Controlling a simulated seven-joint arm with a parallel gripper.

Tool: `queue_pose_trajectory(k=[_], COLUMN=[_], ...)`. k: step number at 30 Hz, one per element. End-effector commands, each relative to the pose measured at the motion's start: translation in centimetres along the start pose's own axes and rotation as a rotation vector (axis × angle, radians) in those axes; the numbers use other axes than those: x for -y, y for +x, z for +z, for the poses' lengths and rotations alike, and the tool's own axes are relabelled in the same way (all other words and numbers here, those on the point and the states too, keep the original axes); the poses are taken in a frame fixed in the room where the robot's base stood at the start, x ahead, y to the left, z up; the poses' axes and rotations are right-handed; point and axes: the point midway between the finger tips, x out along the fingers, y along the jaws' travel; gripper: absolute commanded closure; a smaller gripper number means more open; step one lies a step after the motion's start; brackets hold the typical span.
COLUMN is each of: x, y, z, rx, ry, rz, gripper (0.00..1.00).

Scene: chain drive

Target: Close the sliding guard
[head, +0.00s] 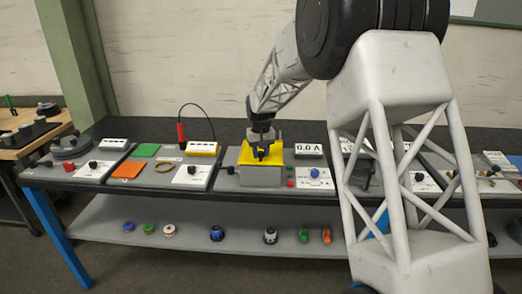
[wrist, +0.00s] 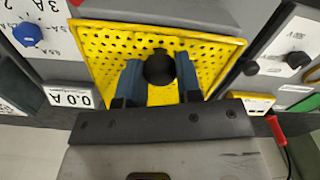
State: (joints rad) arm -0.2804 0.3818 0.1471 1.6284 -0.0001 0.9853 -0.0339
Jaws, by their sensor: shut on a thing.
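The sliding guard (wrist: 110,47) is a yellow perforated panel. In the head view the yellow guard (head: 247,154) sits on top of a grey box in the middle of the bench. A round black knob (wrist: 160,68) stands on the guard. My gripper (wrist: 160,78) has its two blue-grey fingers on either side of the knob and is shut on it. In the head view my gripper (head: 261,152) points down at the guard. What lies under the guard is hidden.
A display reading 0.0 A (head: 308,149) and a panel with a blue knob (head: 314,173) are right of the box. A red-handled probe (head: 181,136) on a black cable stands to the left. Several small parts lie on the lower shelf (head: 190,255).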

Motion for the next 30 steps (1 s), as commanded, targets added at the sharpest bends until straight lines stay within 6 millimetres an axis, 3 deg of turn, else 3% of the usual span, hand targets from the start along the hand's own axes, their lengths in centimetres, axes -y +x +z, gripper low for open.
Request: queue_pose_trajectory(k=[6,17,18,22,30], x=[0.6,0.7,0.7,0.7,0.6], y=[-0.1,0.0,0.0,0.0,0.0], z=[1.7,2.0,2.0,2.0,1.9], rx=[-0.002,0.001,0.002,0.001,0.000], ry=[0.000,-0.001,-0.001,-0.001,0.000], rz=[0.000,-0.001,-0.001,0.000,0.000], gripper=[1.00,1.00,0.63,0.43,0.42])
